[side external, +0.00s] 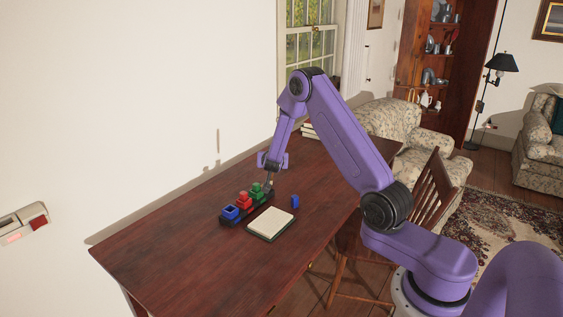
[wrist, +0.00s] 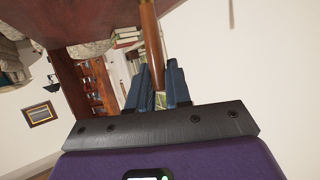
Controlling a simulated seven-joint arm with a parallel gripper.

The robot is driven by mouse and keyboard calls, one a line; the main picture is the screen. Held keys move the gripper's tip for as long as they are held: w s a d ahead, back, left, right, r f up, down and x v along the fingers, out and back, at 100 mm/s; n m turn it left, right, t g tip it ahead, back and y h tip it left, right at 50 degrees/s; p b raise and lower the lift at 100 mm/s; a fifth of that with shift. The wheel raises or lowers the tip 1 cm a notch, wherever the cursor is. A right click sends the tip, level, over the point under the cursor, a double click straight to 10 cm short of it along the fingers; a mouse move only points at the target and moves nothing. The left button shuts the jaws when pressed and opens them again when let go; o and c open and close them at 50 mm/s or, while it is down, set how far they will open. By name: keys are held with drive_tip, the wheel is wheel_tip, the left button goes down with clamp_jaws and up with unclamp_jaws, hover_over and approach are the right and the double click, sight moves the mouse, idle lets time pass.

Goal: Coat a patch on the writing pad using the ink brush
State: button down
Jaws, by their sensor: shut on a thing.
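My gripper (wrist: 160,88) has its blue fingers shut on a brown wooden rod, the handle of the ink brush (wrist: 149,35). The brush's tip is not visible. In the side external view my gripper (side external: 268,178) is low over the table, close to the far end of the ink tray, and the brush cannot be made out. The writing pad (side external: 270,223), cream with a dark edge, lies flat in front of the tray. I see no clear mark on its page. The blue ink pot (side external: 230,212) looks open. The red pot (side external: 244,200) and green pot (side external: 257,191) have knobbed tops.
The pots stand in a row on a dark tray (side external: 236,221). The wooden table (side external: 165,241) is clear at the left. Books (side external: 308,130) lie at its far end, and a chair (side external: 431,190) stands beside it.

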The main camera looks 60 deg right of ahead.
drive_tip(key=w+a+f+m+y, duration=0.2)
drive_tip(key=w+a+f, duration=0.1)
drive_tip(key=w+a, duration=0.55)
drive_tip(key=shift+t, duration=0.3)
drive_tip(key=shift+a+f, duration=0.2)
drive_tip(key=shift+f, duration=0.75)
drive_tip(key=shift+a+f, duration=0.15)
drive_tip(key=shift+f, duration=0.8)
drive_tip(key=shift+a+f, duration=0.2)
drive_tip(key=shift+f, duration=0.75)
drive_tip(key=shift+s+f, duration=0.1)
drive_tip(key=shift+f, duration=0.55)
drive_tip(key=shift+r, duration=0.1)
wheel_tip(320, 180, up, 7)
idle(0.4)
